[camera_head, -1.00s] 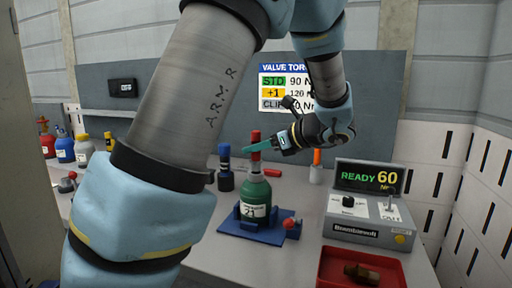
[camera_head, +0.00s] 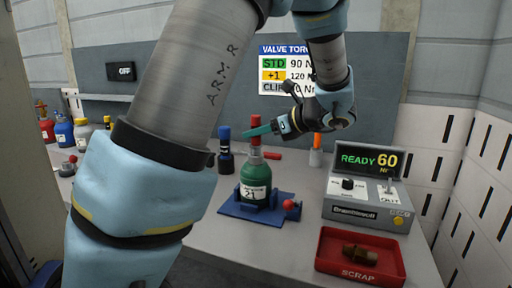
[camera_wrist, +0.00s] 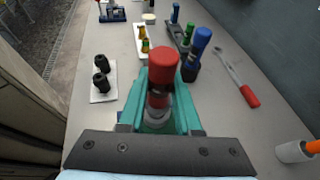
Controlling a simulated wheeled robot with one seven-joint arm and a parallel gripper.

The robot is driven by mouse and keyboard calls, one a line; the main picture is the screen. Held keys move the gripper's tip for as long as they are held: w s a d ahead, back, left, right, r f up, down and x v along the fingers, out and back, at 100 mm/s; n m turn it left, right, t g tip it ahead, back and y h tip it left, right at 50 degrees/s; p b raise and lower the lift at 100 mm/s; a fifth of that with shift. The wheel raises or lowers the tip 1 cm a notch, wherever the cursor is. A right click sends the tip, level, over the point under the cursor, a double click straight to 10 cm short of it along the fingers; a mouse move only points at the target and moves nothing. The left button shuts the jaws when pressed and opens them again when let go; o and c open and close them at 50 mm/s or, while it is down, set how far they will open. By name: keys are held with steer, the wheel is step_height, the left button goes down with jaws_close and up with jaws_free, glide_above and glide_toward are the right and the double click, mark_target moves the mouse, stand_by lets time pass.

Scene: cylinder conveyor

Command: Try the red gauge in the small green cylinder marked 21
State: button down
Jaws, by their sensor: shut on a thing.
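The red gauge (camera_head: 256,120) stands upright above the small green cylinder (camera_head: 254,180), whose white label reads 21. Its grey lower part is in line with the cylinder's neck; I cannot tell how far it is seated. My gripper (camera_head: 260,130) is shut on the gauge, its teal fingers coming from the right. In the wrist view the red gauge top (camera_wrist: 164,62) is between the teal fingers (camera_wrist: 164,90), with a little green of the cylinder beneath. The cylinder sits in a blue cradle (camera_head: 232,209) with a red knob (camera_head: 290,205).
A blue gauge (camera_head: 225,140) stands behind left of the cylinder. A red-handled wrench (camera_wrist: 240,85) lies on the bench. At right are a console (camera_head: 360,205) reading READY 60 and a red scrap tray (camera_head: 330,262) holding a brown fitting. More cylinders (camera_head: 65,135) stand far left.

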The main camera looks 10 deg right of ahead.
steer(key=shift+r, duration=0.1)
stand_by(0.4)
steer(key=shift+r+p, duration=2.55)
steer(key=shift+p, duration=0.05)
steer(key=shift+f, duration=0.1)
